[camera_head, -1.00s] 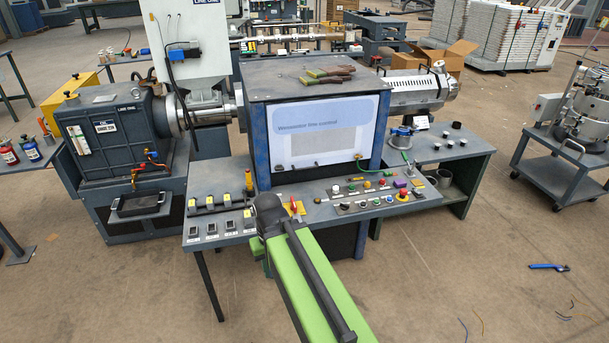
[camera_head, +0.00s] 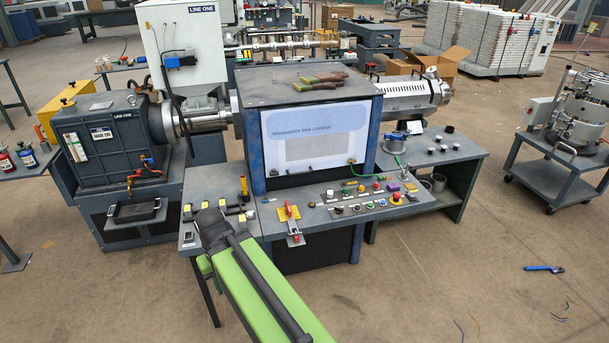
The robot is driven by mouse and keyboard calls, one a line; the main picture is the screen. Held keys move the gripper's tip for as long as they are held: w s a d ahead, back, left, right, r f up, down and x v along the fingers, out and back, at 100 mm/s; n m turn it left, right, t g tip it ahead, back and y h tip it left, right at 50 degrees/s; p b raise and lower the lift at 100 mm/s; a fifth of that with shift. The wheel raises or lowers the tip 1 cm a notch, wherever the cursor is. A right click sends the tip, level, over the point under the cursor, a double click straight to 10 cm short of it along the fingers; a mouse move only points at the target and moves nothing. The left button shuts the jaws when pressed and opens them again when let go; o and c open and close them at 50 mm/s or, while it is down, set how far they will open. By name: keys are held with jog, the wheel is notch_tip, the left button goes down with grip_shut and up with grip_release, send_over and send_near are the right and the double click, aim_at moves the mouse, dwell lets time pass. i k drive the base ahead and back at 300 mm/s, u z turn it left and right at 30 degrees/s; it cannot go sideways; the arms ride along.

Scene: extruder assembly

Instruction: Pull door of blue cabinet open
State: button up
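The blue cabinet (camera_head: 256,150) stands in the middle of the control desk, with blue corner posts and a dark flat top. Its front carries a white panel (camera_head: 318,135) with a light blue title bar and a grey rectangle; it sits flush in the frame and looks shut. I cannot tell for certain which part is the door. My green arm reaches up from the bottom of the picture, its dark joint over the left part of the desk, left of the cabinet front. My gripper does not show; it is hidden beyond that joint or out of view.
The desk front has buttons and an emergency stop (camera_head: 396,198) at the right, and a red-and-yellow switch (camera_head: 289,212) near the middle. Green-handled tools (camera_head: 323,84) lie on the cabinet top. A dark machine (camera_head: 110,145) stands left. Floor at the front right is mostly clear.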

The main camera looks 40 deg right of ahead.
aim_at(299, 140)
jog(key=i, duration=0.95)
